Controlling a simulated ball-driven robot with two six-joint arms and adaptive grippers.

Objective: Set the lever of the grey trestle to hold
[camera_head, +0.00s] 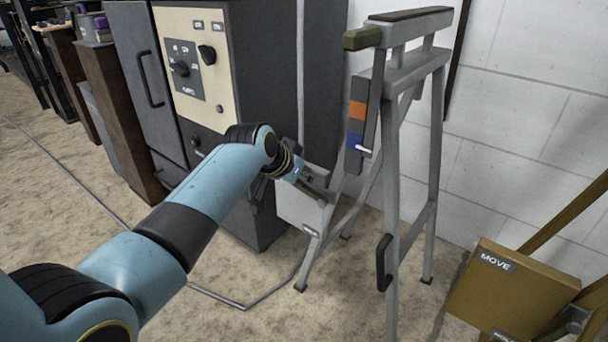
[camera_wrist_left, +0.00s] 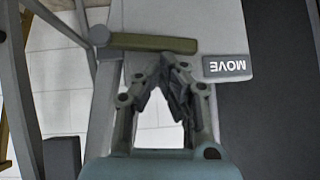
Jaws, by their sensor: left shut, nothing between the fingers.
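The grey trestle (camera_head: 397,150) stands in front of the white wall, right of the dark cabinet. Low on it is a grey plate (camera_head: 296,208) with a small label (camera_head: 310,231). In the left wrist view the plate (camera_wrist_left: 180,15) carries an olive lever (camera_wrist_left: 150,43) with a round pivot at its left end. The lever's free end points toward an upside-down MOVE label (camera_wrist_left: 228,66). My left gripper (camera_head: 322,194) is at the plate, shut and empty. Its fingertips (camera_wrist_left: 166,59) are beside the lever's long edge; I cannot tell if they touch. No hold label is readable.
An orange and blue marked panel (camera_head: 357,127) and an olive grip (camera_head: 362,39) are higher on the trestle. A brown panel (camera_head: 510,290) with a MOVE label stands at right. The cabinet (camera_head: 262,80) stands close behind my left arm. A cable crosses the floor.

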